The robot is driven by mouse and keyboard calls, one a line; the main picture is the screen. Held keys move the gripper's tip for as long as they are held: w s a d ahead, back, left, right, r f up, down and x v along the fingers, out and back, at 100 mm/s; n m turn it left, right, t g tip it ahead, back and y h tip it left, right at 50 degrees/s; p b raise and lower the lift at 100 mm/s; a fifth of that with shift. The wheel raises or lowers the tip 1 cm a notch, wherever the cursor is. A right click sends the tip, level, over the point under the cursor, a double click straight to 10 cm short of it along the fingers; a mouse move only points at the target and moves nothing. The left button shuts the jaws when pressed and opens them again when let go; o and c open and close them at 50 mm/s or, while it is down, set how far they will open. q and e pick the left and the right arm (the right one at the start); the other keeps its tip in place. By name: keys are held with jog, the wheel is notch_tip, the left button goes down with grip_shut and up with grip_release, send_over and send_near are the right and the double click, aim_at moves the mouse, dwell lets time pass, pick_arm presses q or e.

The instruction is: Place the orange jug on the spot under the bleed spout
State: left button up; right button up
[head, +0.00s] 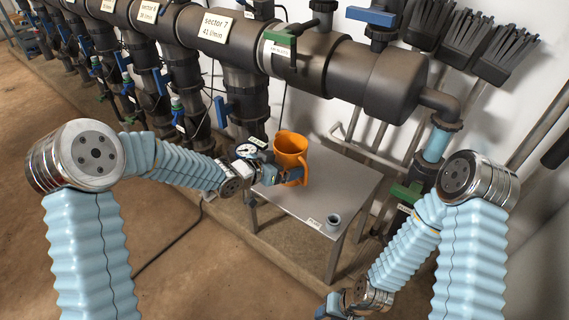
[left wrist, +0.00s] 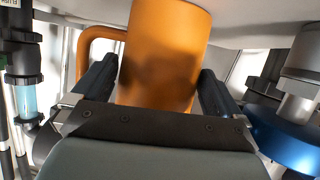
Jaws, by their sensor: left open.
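The orange jug (head: 289,150) stands upright at the back left of a grey metal table (head: 325,187). It fills the middle of the left wrist view (left wrist: 165,60), with its handle on the left there. My left gripper (head: 284,175) is open at the jug's lower part. Its two fingers lie on either side of the body in the left wrist view (left wrist: 157,92); I cannot tell whether they touch it. A downpipe with a clear blue section (head: 437,143) hangs right of the table, but I cannot tell whether it is the bleed spout. My right gripper (head: 340,304) is partly visible at the bottom edge, its jaws unclear.
A small grey ring-shaped fitting (head: 333,221) and a label (head: 315,223) are at the table's front corner. The dark manifold pipe (head: 320,62) with blue-handled valves runs behind and above the table. A round gauge (head: 246,152) shows near my left wrist. The table's middle is clear.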

pick_arm(q)
jog(key=v, duration=1.2)
jog(key=s+f+n+g+y, duration=0.25)
jog(key=s+f, duration=0.25)
jog(key=f, duration=0.6)
jog(key=s+f+n+g+y, duration=0.15)
jog(key=s+f+n, duration=0.3)
jog(key=f, duration=0.55)
jog(key=s+f+n+g, duration=0.1)
jog(key=s+f+g, duration=0.1)
jog(key=s+f, duration=0.2)
jog(key=s+f+n+g+y, duration=0.1)
jog(key=s+f, duration=0.4)
jog(key=s, duration=0.5)
jog(key=shift+a+f+n+g+p, duration=0.4)
jog(key=shift+n+g+p, duration=0.1)
jog(key=shift+g, duration=0.5)
